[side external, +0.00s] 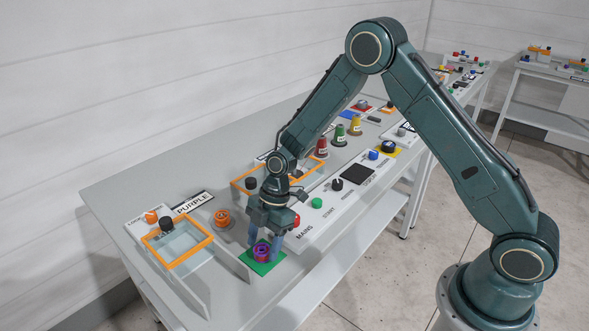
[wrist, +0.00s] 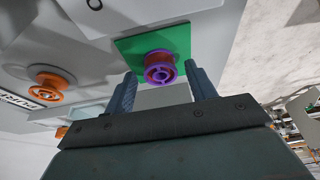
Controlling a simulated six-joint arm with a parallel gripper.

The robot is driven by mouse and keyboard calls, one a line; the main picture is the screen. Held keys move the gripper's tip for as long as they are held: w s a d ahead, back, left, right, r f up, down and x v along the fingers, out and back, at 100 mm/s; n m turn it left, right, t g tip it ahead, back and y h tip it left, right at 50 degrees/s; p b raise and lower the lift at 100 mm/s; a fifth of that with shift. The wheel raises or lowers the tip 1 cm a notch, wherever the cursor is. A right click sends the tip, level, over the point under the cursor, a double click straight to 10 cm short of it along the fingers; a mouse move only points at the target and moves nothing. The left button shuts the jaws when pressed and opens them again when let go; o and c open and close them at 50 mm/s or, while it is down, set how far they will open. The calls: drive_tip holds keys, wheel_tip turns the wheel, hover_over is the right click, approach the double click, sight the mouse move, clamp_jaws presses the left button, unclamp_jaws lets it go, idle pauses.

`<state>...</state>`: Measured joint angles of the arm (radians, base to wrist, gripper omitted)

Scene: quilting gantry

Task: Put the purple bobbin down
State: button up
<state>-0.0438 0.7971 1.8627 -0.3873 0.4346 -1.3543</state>
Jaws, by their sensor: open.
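The purple bobbin (side external: 262,251) rests on a green square pad (side external: 270,266) near the front edge of the table. In the wrist view the purple bobbin (wrist: 160,68) lies between and just beyond my fingertips, on the green pad (wrist: 180,38). My gripper (side external: 265,240) points down over the bobbin in the side view. Its two fingers, also in the wrist view (wrist: 160,78), stand apart on either side of the bobbin, with gaps showing. The side view does not show clearly whether a finger touches it.
An orange-rimmed clear box (side external: 180,262) is further left. A control panel (side external: 330,207) with buttons and knobs lies right. Several thread cones stand behind.

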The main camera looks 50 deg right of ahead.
drive_tip(key=v, duration=1.1)
drive_tip(key=shift+r, duration=0.25)
drive_tip(key=shift+d, duration=0.1)
drive_tip(key=s+d+r+m+t+h, duration=0.25)
drive_tip(key=s+r+m, duration=0.55)
drive_tip(key=s+r, duration=0.5)
drive_tip(key=s+d+r+m+t, duration=0.1)
drive_tip(key=s+d+r+m, duration=0.1)
drive_tip(key=s+m, duration=0.3)
drive_tip(key=s+d+r+m+t+h, duration=0.1)
drive_tip(key=s+r+m, duration=0.3)
drive_tip(key=s, duration=0.5)
drive_tip(key=shift+d+m+t, duration=0.5)
drive_tip(key=shift+d+t, duration=0.05)
drive_tip(key=shift+d, duration=0.3)
drive_tip(key=shift+h, duration=0.25)
